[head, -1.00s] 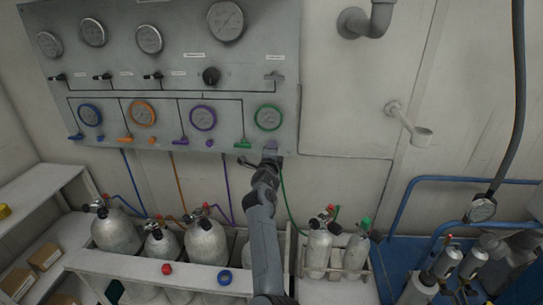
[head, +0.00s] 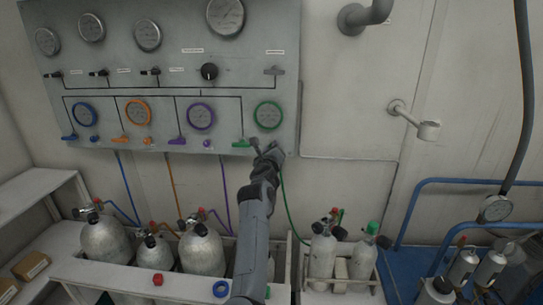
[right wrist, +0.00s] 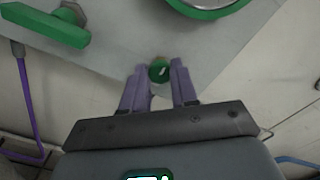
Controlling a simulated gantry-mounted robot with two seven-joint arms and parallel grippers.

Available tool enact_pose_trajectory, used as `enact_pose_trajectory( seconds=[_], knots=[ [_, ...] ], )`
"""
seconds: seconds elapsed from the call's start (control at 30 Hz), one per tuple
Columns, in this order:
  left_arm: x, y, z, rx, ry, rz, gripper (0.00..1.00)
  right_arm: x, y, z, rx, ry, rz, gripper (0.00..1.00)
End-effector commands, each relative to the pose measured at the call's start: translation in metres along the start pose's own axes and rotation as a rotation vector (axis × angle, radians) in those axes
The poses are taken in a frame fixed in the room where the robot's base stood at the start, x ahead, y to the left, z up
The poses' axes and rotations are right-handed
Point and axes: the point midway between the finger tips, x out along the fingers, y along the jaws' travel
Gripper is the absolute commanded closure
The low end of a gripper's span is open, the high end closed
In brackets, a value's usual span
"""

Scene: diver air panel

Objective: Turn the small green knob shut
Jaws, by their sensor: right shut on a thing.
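The small green knob (right wrist: 160,71) is at the lower edge of the panel, between the two purple fingers of my right gripper (right wrist: 159,78) in the right wrist view. The fingers are shut on its sides. In the head view my right gripper (head: 266,149) is at the panel's lower right, below the green-ringed gauge (head: 267,116), and hides the knob. A green lever handle (head: 242,143) is just left of the gripper; it also shows at the upper left of the right wrist view (right wrist: 45,26). My left gripper is not in view.
Blue, orange and purple gauges with levers and small knobs line the panel (head: 175,52) to the left. A green hose (head: 289,205) hangs below the gripper. Several gas cylinders (head: 200,250) stand in racks underneath. A pipe fitting (head: 412,119) sticks out of the wall at right.

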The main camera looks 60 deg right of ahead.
Motion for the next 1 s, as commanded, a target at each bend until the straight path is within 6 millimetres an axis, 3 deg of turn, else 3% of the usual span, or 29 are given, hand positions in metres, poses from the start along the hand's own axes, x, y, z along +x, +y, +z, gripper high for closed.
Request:
enact_pose_trajectory(
  seconds=[0.2,0.73,0.77,0.9,1.0],
  knots=[
    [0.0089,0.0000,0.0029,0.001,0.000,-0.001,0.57,0.0000,0.0007,-0.0010,0.070,0.000,0.000,1.00],
    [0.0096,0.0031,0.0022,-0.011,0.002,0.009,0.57,0.0001,-0.0001,-0.0001,0.092,0.001,0.000,1.00],
    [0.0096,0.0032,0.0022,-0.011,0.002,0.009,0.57,0.0001,-0.0001,-0.0001,0.092,0.001,0.000,0.69],
    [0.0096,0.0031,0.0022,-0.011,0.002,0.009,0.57,0.0001,-0.0001,-0.0001,0.091,0.001,0.000,0.47],
    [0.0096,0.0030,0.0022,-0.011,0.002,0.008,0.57,0.0001,-0.0001,-0.0001,0.091,0.000,0.000,0.46]
  ],
)
